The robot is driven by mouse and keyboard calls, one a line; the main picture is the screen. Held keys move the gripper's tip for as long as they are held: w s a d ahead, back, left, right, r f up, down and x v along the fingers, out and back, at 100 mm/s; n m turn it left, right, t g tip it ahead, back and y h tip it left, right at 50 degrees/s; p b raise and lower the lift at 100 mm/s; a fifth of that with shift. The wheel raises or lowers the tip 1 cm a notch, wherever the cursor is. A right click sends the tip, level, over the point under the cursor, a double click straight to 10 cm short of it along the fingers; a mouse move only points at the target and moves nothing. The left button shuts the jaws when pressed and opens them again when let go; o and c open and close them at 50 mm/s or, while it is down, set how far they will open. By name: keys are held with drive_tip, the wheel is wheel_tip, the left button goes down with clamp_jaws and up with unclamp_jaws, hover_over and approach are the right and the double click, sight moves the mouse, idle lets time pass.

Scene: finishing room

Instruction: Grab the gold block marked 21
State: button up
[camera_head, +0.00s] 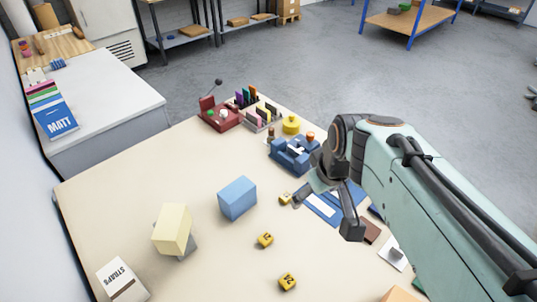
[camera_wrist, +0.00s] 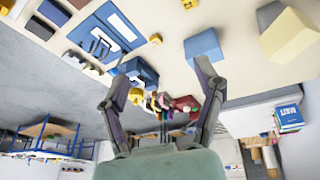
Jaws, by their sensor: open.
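Three small gold blocks with dark marks lie on the cream table (camera_head: 130,210). One gold block (camera_head: 285,198) is just left of my gripper, another (camera_head: 265,240) is nearer the front, and a third (camera_head: 287,282) is nearest the front edge. The marks are too small to read surely, so I cannot tell which is 21. Two gold blocks also show in the wrist view, one at the middle (camera_wrist: 155,38) and one at the top edge (camera_wrist: 190,4). My gripper (camera_head: 325,212) is open and empty; its spread fingers also show in the wrist view (camera_wrist: 160,72).
A blue block (camera_head: 237,198) and a pale yellow block (camera_head: 172,229) stand left of the gold blocks. A white STRAPS box (camera_head: 122,280) is at front left. A blue holder (camera_head: 295,155), a dark red box (camera_head: 220,114) and a yellow round item (camera_head: 291,124) stand behind.

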drive_tip(key=w+a+f+n, duration=0.2)
drive_tip(key=w+a+f, duration=0.2)
drive_tip(key=w+f, duration=0.3)
drive_tip(key=n+g, duration=0.1)
drive_tip(key=g, duration=0.3)
hover_over(266, 238)
drive_tip(key=shift+h, duration=0.4)
wheel_tip(266, 238, down, 16)
drive_tip(key=shift+a+r, duration=0.1)
wheel_tip(266, 238, down, 6)
drive_tip(key=shift+r, duration=0.1)
clamp_jaws()
